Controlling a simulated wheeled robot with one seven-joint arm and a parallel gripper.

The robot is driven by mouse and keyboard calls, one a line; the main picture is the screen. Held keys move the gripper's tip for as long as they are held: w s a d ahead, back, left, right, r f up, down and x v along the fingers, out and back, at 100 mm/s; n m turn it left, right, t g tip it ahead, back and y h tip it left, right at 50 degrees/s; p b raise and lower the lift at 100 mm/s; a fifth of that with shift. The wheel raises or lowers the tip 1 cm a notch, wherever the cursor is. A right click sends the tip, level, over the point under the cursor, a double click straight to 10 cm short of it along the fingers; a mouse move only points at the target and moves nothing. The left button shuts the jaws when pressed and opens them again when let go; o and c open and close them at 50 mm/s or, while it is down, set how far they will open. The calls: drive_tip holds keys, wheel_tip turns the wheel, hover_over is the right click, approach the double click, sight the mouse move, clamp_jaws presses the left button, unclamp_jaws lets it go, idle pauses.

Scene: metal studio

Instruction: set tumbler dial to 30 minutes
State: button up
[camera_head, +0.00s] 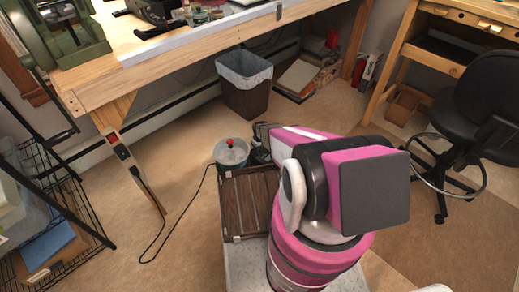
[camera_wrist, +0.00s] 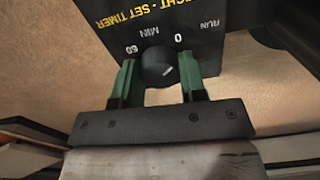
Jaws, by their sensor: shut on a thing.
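The black round dial (camera_wrist: 158,73) sits on a black panel (camera_wrist: 150,18) in the wrist view. The panel's lettering appears upside down: SET TIMER, MIN, 60 at the left, 0 and RUN at the right. My gripper (camera_wrist: 157,63) has one green finger on each side of the dial and is shut on it. I cannot clearly read where the dial points. My pink arm hides my gripper and the dial there.
A slatted brown wooden panel (camera_head: 250,203) lies in front of the drum. A dark waste bin (camera_head: 246,98) stands behind, under the workbench (camera_head: 150,65). A wire rack (camera_head: 75,215) is at the left and a black stool (camera_head: 480,110) at the right. A dark cord crosses the floor.

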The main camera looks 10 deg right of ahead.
drive_tip(key=m, duration=0.7)
drive_tip(key=shift+m, duration=0.4)
drive_tip(key=m, duration=1.2)
drive_tip(key=shift+m, duration=0.3)
drive_tip(key=m, duration=0.5)
drive_tip(key=shift+m, duration=0.3)
drive_tip(key=o, duration=0.9)
